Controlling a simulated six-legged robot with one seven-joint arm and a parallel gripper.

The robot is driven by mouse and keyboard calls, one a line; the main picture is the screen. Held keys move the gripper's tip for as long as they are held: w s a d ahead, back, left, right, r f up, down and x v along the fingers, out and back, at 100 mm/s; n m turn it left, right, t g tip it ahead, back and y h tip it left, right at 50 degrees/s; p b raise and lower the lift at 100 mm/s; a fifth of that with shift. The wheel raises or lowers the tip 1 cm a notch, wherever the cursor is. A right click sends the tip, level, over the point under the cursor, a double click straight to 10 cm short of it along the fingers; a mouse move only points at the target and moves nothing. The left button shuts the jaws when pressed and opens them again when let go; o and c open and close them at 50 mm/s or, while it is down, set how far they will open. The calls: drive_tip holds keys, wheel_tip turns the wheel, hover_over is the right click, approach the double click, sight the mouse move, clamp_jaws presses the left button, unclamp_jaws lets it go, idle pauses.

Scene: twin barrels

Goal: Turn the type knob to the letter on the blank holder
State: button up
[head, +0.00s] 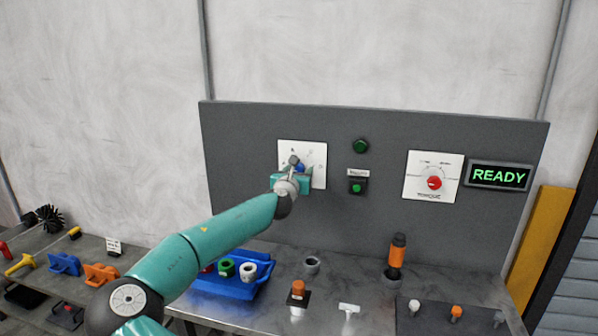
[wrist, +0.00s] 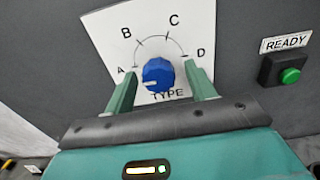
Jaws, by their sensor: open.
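The blue type knob (wrist: 158,75) sits on a white plate (wrist: 105,40) marked A, B, C and D around an arc. Its white pointer mark points left, a little below the letter A. My gripper (wrist: 161,68) is open, with one green finger on each side of the knob. I cannot tell whether the fingers touch it. In the head view my gripper (head: 292,184) covers much of the type plate (head: 318,152) on the grey panel. I cannot pick out the blank holder for sure, and no letter on it is readable.
Right of the type plate are a green button (head: 357,187), a green lamp (head: 360,146), a red knob (head: 434,183) and a READY display (head: 499,175). Below, the bench holds a blue tray (head: 225,291) with coloured rings, an orange-topped tool (head: 397,250) and small parts.

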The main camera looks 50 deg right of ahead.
drive_tip(key=shift+w+d, duration=0.3)
drive_tip(key=shift+d, duration=0.3)
drive_tip(key=c, duration=1)
drive_tip(key=shift+o, duration=0.2)
